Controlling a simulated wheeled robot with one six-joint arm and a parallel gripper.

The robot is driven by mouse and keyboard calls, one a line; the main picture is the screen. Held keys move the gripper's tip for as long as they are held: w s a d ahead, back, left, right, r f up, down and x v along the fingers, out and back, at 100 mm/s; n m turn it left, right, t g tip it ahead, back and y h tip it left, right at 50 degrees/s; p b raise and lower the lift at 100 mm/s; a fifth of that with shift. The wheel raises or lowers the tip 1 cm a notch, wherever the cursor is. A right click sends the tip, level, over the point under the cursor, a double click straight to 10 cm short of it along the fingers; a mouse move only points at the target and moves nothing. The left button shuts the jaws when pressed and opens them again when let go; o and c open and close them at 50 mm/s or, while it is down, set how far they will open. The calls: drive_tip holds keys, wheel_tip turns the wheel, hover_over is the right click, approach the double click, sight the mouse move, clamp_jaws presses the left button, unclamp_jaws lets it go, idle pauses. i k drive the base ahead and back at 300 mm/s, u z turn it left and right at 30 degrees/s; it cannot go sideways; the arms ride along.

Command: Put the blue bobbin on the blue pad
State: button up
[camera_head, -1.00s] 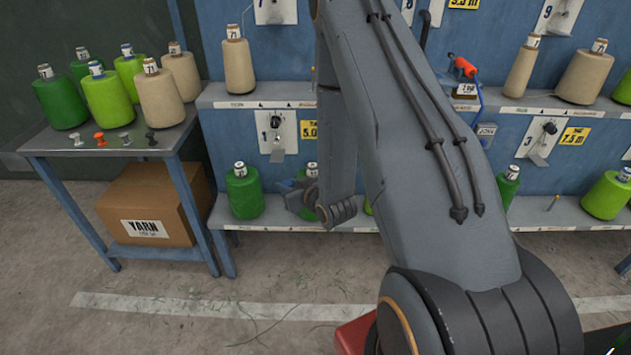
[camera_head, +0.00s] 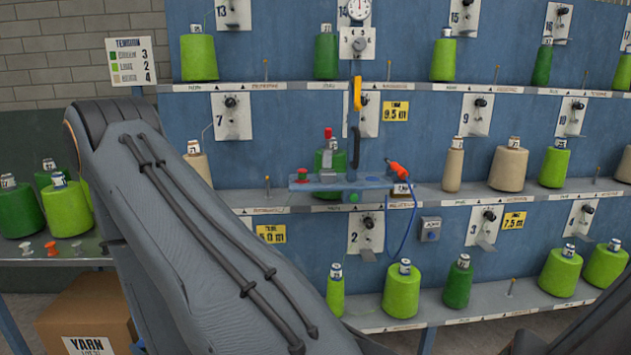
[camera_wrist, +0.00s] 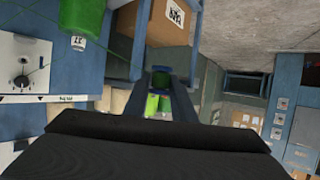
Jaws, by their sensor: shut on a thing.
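I cannot make out a blue bobbin or a blue pad in either current view. My gripper (camera_wrist: 161,82) shows at the centre of the wrist view, beyond a large dark block that fills the lower middle. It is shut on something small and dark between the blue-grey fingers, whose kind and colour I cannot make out. In the head view my arm covers the lower left and middle, and the gripper is hidden there.
Shelves (camera_head: 300,195) on a blue wall hold green and beige bobbins. A blue-grey carriage (camera_head: 330,183) with a red button stands before the middle shelf. A side table (camera_head: 60,262) with green bobbins stands left, above a yarn box (camera_head: 88,318). Bare floor (camera_wrist: 240,25) shows in the wrist view.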

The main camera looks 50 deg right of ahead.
sight(372, 179)
drive_tip(key=u, duration=1)
drive_tip(key=i, duration=1.45)
drive_tip(key=z, duration=4.3)
drive_tip(key=i, duration=1)
drive_tip(key=u, duration=0.05)
